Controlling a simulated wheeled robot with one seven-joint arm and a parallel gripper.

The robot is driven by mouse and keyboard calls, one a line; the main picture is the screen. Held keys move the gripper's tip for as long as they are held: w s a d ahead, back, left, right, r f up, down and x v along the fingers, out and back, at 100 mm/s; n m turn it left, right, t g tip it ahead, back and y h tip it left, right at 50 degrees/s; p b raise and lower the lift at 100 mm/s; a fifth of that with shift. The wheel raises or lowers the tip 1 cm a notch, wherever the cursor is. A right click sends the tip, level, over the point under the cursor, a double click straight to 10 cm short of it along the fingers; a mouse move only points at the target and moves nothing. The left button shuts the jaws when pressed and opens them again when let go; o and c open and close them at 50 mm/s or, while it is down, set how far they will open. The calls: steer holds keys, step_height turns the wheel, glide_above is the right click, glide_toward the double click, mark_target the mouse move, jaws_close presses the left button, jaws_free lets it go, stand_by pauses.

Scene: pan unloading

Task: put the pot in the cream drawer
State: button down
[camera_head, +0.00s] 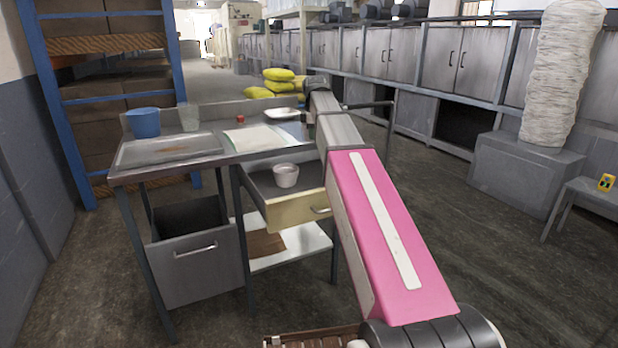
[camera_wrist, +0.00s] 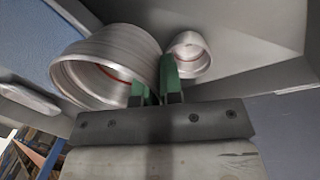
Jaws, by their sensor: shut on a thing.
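The cream drawer (camera_head: 294,212) is pulled open under the metal table, its handle facing front. A small pale pot (camera_head: 286,177) stands upright in it. In the wrist view my gripper (camera_wrist: 155,80) has green fingers shut on the rim wall of a large metal pot (camera_wrist: 90,62), which is tilted with its mouth towards the camera. A smaller round metal pot (camera_wrist: 189,58) is to the right of the fingers, against grey surfaces. I cannot tell whether it is the one in the drawer. In the head view my arm hides the gripper and the large pot.
The metal table (camera_head: 205,140) carries a blue bucket (camera_head: 143,122), a clear glass (camera_head: 188,117), a white sheet (camera_head: 254,137) and a white dish (camera_head: 282,113). A grey bin drawer (camera_head: 197,262) is under its left side. A blue rack (camera_head: 68,130) stands behind.

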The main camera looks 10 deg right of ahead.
step_height(320, 180, down, 16)
steer(key=shift+r, duration=0.1)
stand_by(0.5)
steer(key=c, duration=1.3)
jaws_free()
steer(key=shift+o, duration=0.2)
step_height(320, 180, up, 12)
steer(key=s, duration=0.2)
steer(key=shift+a, duration=0.15)
steer(key=shift+s, duration=0.1)
